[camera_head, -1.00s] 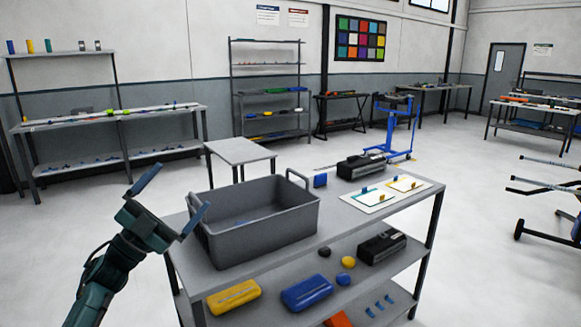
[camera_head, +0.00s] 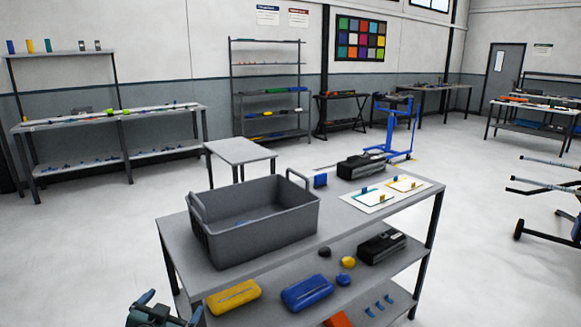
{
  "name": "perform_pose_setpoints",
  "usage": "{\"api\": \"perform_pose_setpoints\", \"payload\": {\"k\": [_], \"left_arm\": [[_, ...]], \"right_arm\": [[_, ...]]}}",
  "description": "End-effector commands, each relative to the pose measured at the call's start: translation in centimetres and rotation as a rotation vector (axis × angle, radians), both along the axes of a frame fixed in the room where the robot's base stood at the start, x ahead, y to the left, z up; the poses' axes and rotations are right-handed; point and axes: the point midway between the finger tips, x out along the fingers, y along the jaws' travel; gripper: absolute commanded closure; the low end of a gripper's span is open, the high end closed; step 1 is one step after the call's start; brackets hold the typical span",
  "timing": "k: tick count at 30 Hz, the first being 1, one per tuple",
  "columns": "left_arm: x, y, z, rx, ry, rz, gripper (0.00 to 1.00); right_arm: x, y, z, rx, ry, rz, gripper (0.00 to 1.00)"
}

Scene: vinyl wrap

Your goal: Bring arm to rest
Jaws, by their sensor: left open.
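My left gripper (camera_head: 166,302) shows at the bottom edge of the head view, left of centre. Its two blue-tipped fingers stand apart with nothing between them. It is low, in front of the near left corner of the workbench (camera_head: 178,230) and apart from the grey bin. The rest of the left arm is cut off by the frame's lower edge. My right gripper is not in the head view.
A grey bin (camera_head: 265,232) with a little blue inside stands on the workbench. The lower shelf holds yellow and blue boxes. Open floor lies left.

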Motion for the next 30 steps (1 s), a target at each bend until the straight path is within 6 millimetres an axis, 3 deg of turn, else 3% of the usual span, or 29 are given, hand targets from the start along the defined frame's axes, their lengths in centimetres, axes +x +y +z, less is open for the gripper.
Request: {"api": "perform_pose_setpoints", "payload": {"k": [1,6,12,15,20,30], "left_arm": [[-2.9,-1.6,-2.6,-0.019,0.045,-0.024,0.0],[-13.1,-6.8,-8.6,-0.097,0.179,-0.088,0.0],[-23.7,-11.0,-11.2,-0.197,0.309,-0.122,0.0],[-26.9,-12.1,-11.4,-0.231,0.349,-0.125,0.0],[-29.1,-12.8,-11.4,-0.254,0.376,-0.127,0.0],[-29.2,-12.8,-11.4,-0.255,0.378,-0.127,0.0]], "right_arm": [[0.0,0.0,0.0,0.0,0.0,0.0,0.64],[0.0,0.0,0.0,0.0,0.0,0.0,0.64],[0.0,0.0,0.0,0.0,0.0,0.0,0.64],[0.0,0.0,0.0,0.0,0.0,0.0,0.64],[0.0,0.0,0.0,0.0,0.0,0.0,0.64],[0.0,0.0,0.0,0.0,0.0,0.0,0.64]]}}
